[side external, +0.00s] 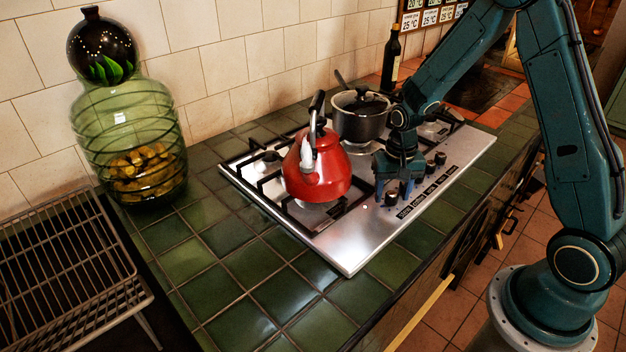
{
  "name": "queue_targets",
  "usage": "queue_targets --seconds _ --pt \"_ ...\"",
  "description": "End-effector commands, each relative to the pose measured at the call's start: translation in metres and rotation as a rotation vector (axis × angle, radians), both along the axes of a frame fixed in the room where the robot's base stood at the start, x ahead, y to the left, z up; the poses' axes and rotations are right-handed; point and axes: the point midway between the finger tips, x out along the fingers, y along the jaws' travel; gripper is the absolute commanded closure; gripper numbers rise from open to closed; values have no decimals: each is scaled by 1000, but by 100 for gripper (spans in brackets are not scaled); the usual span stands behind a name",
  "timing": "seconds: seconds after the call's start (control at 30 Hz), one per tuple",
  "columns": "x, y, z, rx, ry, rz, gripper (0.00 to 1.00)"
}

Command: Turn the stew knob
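A steel gas hob (345,255) is set in the green tiled counter. Several black knobs stand in a row along its front right side, with small black labels beside them too small to read, so I cannot tell which knob is the stew one. My gripper (393,193) points down at the near end of this row. Its blue fingers are apart, one on each side of the nearest knob (392,199), with gaps seeming to show between fingers and knob. Another knob (430,168) shows farther along, to the right of my gripper.
A red kettle (318,170) stands on the hob close to the left of my gripper. A dark pot with a lid (359,122) stands behind. A dark bottle (391,62), green glass jar (130,140) and wire rack (70,265) stand around. Front counter tiles are clear.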

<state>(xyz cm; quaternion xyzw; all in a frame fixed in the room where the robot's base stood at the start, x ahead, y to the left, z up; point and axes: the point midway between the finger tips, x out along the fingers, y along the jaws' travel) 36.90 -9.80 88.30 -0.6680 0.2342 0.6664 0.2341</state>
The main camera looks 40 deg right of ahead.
Motion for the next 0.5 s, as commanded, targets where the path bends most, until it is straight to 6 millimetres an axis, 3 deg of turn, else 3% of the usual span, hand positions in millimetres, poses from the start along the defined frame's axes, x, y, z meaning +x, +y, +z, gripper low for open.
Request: queue_targets --seconds 0.5 --pt "0 0 8 0 0 1 48"
